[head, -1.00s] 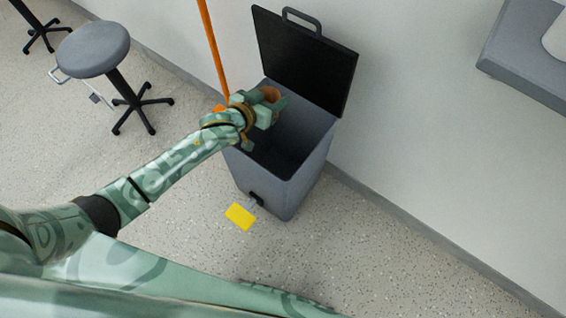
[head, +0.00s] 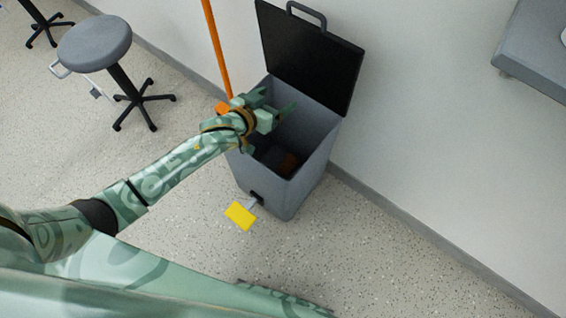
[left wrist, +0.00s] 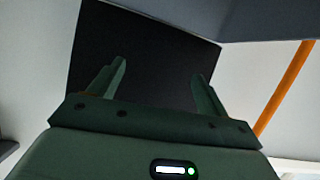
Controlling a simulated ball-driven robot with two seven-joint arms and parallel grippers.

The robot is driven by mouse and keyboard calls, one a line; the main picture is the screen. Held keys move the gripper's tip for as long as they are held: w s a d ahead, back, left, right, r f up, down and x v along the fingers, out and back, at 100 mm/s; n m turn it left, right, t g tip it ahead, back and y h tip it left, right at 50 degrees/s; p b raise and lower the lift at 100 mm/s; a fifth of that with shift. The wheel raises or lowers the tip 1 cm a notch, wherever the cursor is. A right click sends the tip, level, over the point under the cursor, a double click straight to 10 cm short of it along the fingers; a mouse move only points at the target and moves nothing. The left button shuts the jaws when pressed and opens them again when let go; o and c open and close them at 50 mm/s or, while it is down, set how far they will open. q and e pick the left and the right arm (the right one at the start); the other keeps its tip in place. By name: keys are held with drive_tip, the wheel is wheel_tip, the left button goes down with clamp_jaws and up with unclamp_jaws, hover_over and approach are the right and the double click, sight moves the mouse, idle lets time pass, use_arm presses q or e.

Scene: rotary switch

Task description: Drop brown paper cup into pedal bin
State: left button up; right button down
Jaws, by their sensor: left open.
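The grey pedal bin (head: 322,150) stands against the wall with its black lid (head: 309,62) raised. The brown paper cup (head: 289,163) shows as a dim brown shape down inside the bin, apart from my gripper. My left gripper (head: 276,105) is over the bin's left rim, open and empty. In the left wrist view its two fingers (left wrist: 157,82) stand wide apart with nothing between them, in front of the dark lid (left wrist: 140,50). The yellow pedal (head: 240,216) sticks out at the foot of the bin. My right gripper is not in view.
An orange pole (head: 215,48) stands just left of the bin, close to my left gripper. A grey stool (head: 95,47) is at the upper left, with another beyond it. A grey shelf or counter (head: 538,52) juts out at upper right. The floor at lower right is clear.

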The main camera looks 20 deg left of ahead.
use_arm(q)
drive_tip(key=p+v, duration=0.8)
drive_tip(key=v, duration=0.8)
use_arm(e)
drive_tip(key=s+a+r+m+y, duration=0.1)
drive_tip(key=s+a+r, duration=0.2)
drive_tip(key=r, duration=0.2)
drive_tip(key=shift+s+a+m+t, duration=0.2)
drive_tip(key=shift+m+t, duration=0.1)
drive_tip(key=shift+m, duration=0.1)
use_arm(q)
drive_tip(key=shift+w+r, duration=0.1)
drive_tip(key=shift+w, duration=0.05)
